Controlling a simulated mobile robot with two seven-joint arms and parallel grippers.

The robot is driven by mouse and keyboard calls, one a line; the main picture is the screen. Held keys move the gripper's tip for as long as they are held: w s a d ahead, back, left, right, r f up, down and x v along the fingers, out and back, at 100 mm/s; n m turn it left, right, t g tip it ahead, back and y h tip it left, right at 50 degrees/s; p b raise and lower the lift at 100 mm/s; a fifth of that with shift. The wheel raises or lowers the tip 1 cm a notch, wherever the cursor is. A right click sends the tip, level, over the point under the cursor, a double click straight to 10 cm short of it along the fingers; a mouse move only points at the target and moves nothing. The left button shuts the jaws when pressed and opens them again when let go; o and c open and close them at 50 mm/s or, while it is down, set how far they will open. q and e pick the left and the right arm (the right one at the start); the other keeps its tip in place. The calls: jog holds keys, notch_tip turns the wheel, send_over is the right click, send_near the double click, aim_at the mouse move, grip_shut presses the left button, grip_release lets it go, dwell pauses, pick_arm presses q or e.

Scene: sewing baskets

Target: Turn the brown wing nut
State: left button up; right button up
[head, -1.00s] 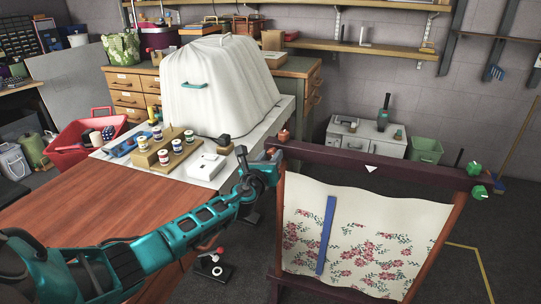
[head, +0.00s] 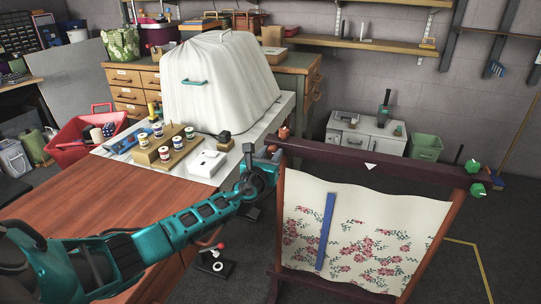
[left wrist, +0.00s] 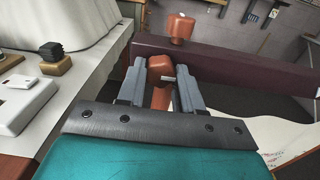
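The dark brown frame holds an upright flowered cloth (head: 355,235). A brown wing nut (head: 283,132) shows at the left end of its top bar (head: 350,158). In the left wrist view, one brown nut (left wrist: 181,28) stands beyond the bar, and another brown piece (left wrist: 160,68) is between my fingertips. My left gripper (head: 275,152) is at the bar's left end; the wrist view shows its two fingers (left wrist: 161,75) either side of the nearer brown piece. They look close to its sides; contact is unclear. My right gripper is not in view.
Green wing nuts (head: 478,189) are at the bar's right end. A wooden table (head: 110,215) lies under my left arm, with a white sewing machine base (head: 207,163) and thread spools on a stand (head: 165,155) behind. Bare floor lies right of the frame.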

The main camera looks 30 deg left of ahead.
pick_arm(q)
jog(key=o, duration=0.5)
jog(key=shift+c, duration=0.2)
jog(key=shift+s+d, duration=0.15)
jog(key=shift+s, duration=0.35)
jog(key=p+v, duration=0.2)
jog(key=v, duration=1)
